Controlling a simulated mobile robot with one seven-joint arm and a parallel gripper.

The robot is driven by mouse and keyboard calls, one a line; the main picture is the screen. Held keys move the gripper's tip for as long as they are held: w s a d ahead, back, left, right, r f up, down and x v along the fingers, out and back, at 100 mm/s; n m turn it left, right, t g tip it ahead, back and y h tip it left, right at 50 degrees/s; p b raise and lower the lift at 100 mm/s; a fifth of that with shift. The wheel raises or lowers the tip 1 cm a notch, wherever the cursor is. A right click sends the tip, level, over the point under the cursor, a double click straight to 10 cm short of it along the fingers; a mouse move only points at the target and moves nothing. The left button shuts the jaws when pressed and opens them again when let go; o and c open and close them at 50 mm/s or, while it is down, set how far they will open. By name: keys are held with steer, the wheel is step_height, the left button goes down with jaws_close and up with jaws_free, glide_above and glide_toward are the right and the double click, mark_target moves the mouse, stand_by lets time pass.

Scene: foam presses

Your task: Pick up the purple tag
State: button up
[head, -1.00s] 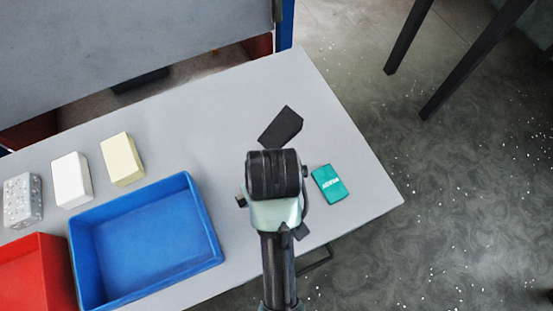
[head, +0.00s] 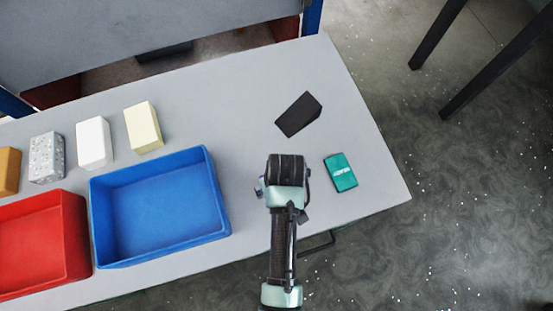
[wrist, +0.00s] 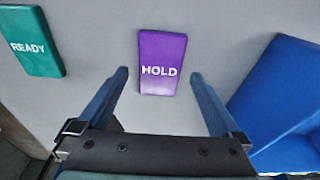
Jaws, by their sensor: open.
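The purple tag (wrist: 162,62), marked HOLD, lies flat on the grey table in the wrist view. My gripper (wrist: 158,80) is open, with one finger on each side of the tag's lower end. The fingers look apart from the tag, and nothing is held. In the head view my arm's end (head: 287,175) is over the table, and the purple tag is hidden there.
A teal tag (head: 340,172) marked READY (wrist: 32,40) lies to one side. A blue tray (head: 160,252) and a red tray (head: 75,235) stand left. A dark block (head: 299,114) and several foam blocks (head: 93,142) are on the table (head: 235,95).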

steer(key=shift+w+f, duration=0.15)
steer(key=shift+f, duration=0.9)
steer(key=c, duration=1.3)
